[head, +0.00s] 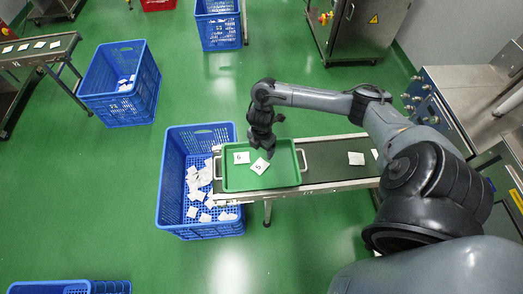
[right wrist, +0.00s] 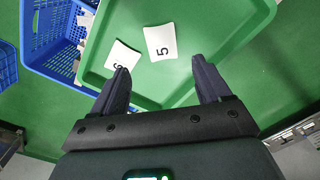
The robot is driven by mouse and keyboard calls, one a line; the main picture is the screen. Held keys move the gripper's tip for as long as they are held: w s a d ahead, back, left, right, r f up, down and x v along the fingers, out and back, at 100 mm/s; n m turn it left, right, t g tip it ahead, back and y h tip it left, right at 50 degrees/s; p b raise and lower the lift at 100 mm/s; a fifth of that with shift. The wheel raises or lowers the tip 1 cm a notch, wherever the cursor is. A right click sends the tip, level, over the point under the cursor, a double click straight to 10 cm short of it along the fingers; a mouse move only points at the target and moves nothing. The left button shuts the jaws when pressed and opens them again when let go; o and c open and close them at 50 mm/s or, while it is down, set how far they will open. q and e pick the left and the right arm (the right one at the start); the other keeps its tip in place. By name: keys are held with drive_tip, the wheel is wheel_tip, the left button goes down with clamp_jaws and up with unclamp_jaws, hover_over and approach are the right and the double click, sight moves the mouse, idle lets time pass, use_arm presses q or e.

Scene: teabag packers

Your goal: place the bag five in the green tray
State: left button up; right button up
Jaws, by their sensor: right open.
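Bag five (head: 260,166), a white square teabag packet marked 5, lies turned askew on the floor of the green tray (head: 289,176). It also lies in the tray (right wrist: 248,18) in the right wrist view, where bag five (right wrist: 160,40) shows beyond and between my fingertips. A bag marked 6 (head: 241,158) lies to its left; in the right wrist view a finger partly covers that bag (right wrist: 121,58). My right gripper (head: 264,149) is open and empty over the tray, just behind bag five and apart from it. My left gripper is not in view.
A blue crate (head: 167,196) with many loose bags stands beside and below that end. Other blue crates (head: 121,101) stand on the open green floor.

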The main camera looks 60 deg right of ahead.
drive_tip(key=w+a+m+t+y, duration=0.25)
drive_tip(key=a+t, duration=0.25)
drive_tip(key=a, duration=1.9)
drive_tip(key=s+r+m+h, duration=0.1)
drive_tip(key=s+r+m, duration=0.3)
drive_tip(key=s+m, duration=0.1)
drive_tip(key=s+d+r+m+g+h, duration=0.1)
drive_tip(key=s+r+m, duration=0.3)
drive_tip(key=s+m, duration=0.2)
drive_tip(key=shift+s+d+r, duration=0.25)
drive_tip(key=shift+s+r, duration=0.1)
drive_tip(key=shift+s, duration=0.8)
wheel_tip(320, 180, up, 30)
drive_tip(key=f+p, duration=0.1)
drive_tip(key=p, duration=2.9)
wheel_tip(320, 180, down, 62)
drive_tip(key=b, duration=6.3)
drive_tip(key=shift+f, duration=0.2)
